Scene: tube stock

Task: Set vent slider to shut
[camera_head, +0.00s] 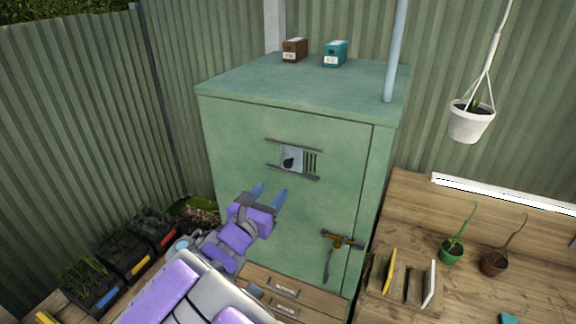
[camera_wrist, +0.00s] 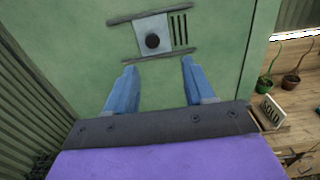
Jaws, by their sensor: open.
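The vent slider (camera_head: 291,158) is a pale plate with a dark round knob, held between two grey rails on the front of a green cabinet. Several dark vent slots (camera_head: 311,162) show uncovered to the right of the plate. In the wrist view the slider plate (camera_wrist: 145,33) and its knob (camera_wrist: 152,41) are ahead of my fingers, with the slots (camera_wrist: 179,30) to the right. My gripper (camera_head: 271,192) is open and empty, below and a little left of the slider. In the wrist view my gripper's blue fingers (camera_wrist: 158,76) are spread apart, clear of the knob.
The green cabinet (camera_head: 270,215) has a brass-coloured handle (camera_head: 342,239) at lower right. Two small boxes, brown (camera_head: 295,50) and teal (camera_head: 335,54), stand on top. A wooden bench (camera_head: 480,215) with small pots is at right. Planter trays (camera_head: 125,255) sit at left.

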